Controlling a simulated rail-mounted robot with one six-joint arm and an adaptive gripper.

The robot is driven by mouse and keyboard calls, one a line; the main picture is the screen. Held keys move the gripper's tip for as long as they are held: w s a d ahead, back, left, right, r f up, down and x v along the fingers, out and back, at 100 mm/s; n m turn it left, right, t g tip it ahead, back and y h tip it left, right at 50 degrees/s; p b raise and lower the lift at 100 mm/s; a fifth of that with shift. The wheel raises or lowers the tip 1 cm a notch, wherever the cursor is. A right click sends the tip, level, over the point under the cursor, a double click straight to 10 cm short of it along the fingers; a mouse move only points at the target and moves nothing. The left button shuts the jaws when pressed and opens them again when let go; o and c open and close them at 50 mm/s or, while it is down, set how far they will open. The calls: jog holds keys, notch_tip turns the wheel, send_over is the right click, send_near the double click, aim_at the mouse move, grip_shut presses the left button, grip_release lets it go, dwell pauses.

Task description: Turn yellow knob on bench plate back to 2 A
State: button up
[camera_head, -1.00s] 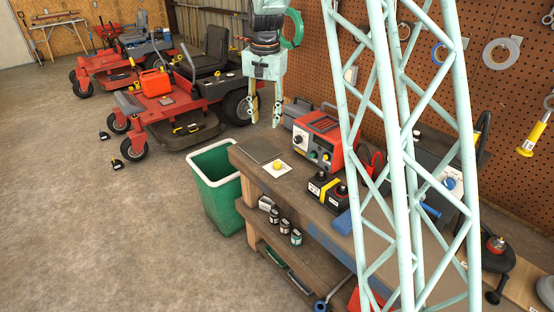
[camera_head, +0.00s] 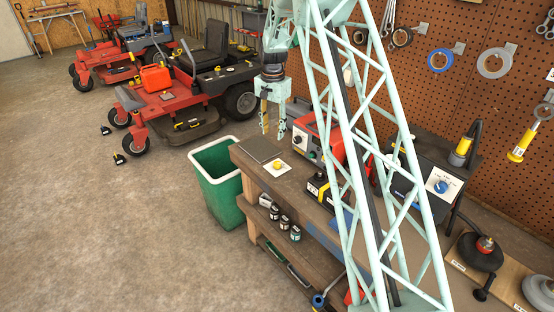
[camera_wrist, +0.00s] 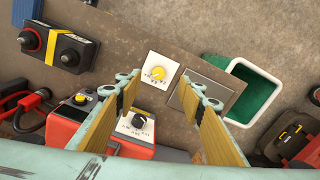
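The yellow knob (camera_head: 278,166) sits on a small white plate (camera_head: 285,172) on the bench top near its left end. In the wrist view the yellow knob (camera_wrist: 157,74) and its white plate (camera_wrist: 150,64) with small dark markings show ahead of the fingertips; the markings are too small to read. My gripper (camera_head: 272,134) hangs above the bench, pointing down, a little above and left of the knob. In the wrist view my gripper (camera_wrist: 163,90) has its two fingers wide apart with nothing between them. It does not touch the knob.
A red charger (camera_head: 318,135) with a dark knob stands close behind the plate. A black and yellow box (camera_head: 318,187) lies to the right. A dark flat plate (camera_wrist: 205,90) lies beside the white plate, and a green bin (camera_head: 217,180) stands at the bench's left end.

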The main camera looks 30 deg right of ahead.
jog(key=m+p, duration=0.1)
jog(key=p, duration=0.1)
send_over(277, 163)
notch_tip(277, 163, down, 6)
jog(key=shift+f, duration=0.1)
jog(key=shift+f, duration=0.1)
jog(key=shift+f+p, duration=1.2)
jog(key=shift+f, duration=5.6)
jog(key=c, duration=0.8)
